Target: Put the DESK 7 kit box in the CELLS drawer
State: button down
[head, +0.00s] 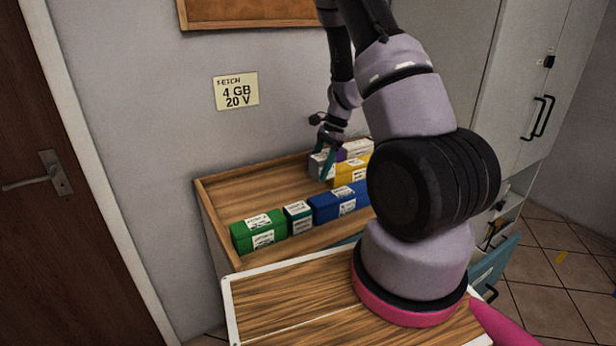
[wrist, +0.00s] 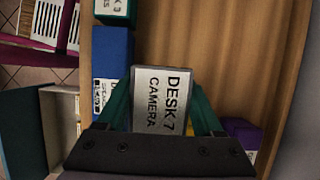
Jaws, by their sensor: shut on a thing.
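The DESK 7 kit box (wrist: 161,100) is grey with a white label reading DESK 7 CAMERA. It fills the space between the teal fingers of my gripper (wrist: 160,108) in the wrist view, and the jaws are shut on it. In the head view my gripper (head: 322,168) is over the back part of the wooden tray, by a grey box and a yellow box. I cannot tell whether the held box still touches the tray. No drawer with a readable CELLS label shows; my arm hides part of the right side.
The tray (head: 212,205) holds green (head: 259,232), dark teal (head: 298,217), blue (head: 338,203) and yellow (head: 349,172) boxes. A purple box (wrist: 243,133) is right of the held one. A teal panel (head: 495,268) and a tall cabinet (head: 520,100) stand right. The tray's left part is bare.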

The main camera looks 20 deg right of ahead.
jog(key=shift+r, duration=0.55)
jog(key=n, duration=0.1)
jog(key=a+n+g, duration=0.1)
jog(key=n, duration=0.1)
jog(key=shift+w+a+f+h, duration=0.1)
jog(key=shift+a+f+h, duration=0.1)
jog(key=shift+h, duration=0.1)
jog(key=n, duration=0.2)
jog(key=n+g+h, duration=0.1)
jog(key=a+n, duration=0.1)
jog(key=n, duration=0.1)
jog(key=shift+w+f+n+g, duration=0.3)
jog(key=shift+w+g, duration=0.1)
jog(key=n+h, duration=0.1)
jog(key=n, duration=0.1)
jog(key=w+n+h, duration=0.1)
jog(key=n, duration=0.1)
jog(key=w+n+h, duration=0.1)
jog(key=n, duration=0.2)
jog(key=shift+w+a+f+g, duration=0.15)
jog(key=shift+a+g, duration=0.15)
jog(key=shift+g, duration=0.1)
